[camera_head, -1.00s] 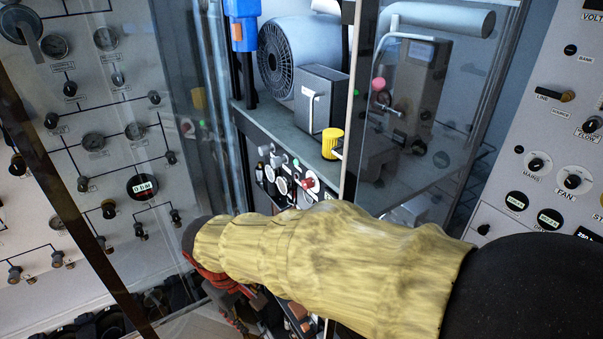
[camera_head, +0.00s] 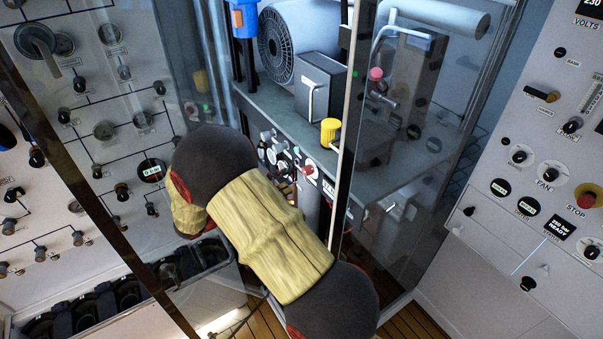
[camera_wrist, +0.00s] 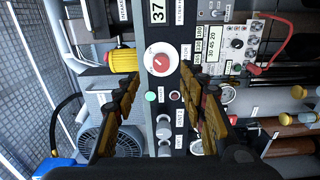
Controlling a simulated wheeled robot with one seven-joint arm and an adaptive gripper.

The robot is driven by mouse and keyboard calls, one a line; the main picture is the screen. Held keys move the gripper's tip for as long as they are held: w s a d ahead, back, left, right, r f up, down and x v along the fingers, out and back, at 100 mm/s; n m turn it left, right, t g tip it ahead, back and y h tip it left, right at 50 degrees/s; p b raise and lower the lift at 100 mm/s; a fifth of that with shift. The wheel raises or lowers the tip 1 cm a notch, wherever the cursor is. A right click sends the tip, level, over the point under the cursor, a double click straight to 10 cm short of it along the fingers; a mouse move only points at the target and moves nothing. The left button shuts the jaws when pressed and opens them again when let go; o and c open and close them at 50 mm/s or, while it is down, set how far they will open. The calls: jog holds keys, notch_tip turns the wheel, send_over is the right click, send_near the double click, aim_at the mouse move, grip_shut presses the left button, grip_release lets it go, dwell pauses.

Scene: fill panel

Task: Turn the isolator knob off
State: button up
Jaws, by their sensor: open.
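A red knob on a round white dial (camera_wrist: 161,60) sits on the narrow front panel and appears to be the isolator knob, though I cannot read its label. In the head view the red knob (camera_head: 307,170) shows just right of my arm, below the yellow knob. My gripper (camera_wrist: 159,80) is open and empty in the wrist view. Its two yellow-and-black fingers lie left and right of the panel strip, with the red knob ahead between and slightly beyond the tips. No contact shows. In the head view my gripper is hidden behind my arm.
A yellow knob (camera_head: 330,132) stands near the red one; it also shows by the left finger (camera_wrist: 124,60). A glass door (camera_head: 410,150) stands right of the opening. A motor with fan grille (camera_head: 284,45) lies behind. A meter with a red lead (camera_wrist: 235,45) is at upper right.

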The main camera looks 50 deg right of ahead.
aim_at(304, 172)
jog(key=p+x, duration=0.1)
jog(key=x, duration=0.6)
jog(key=shift+s+d+f+p, duration=0.1)
jog(key=shift+d+p, duration=0.25)
jog(key=shift+p, duration=0.05)
jog(key=c, duration=0.4)
grip_shut()
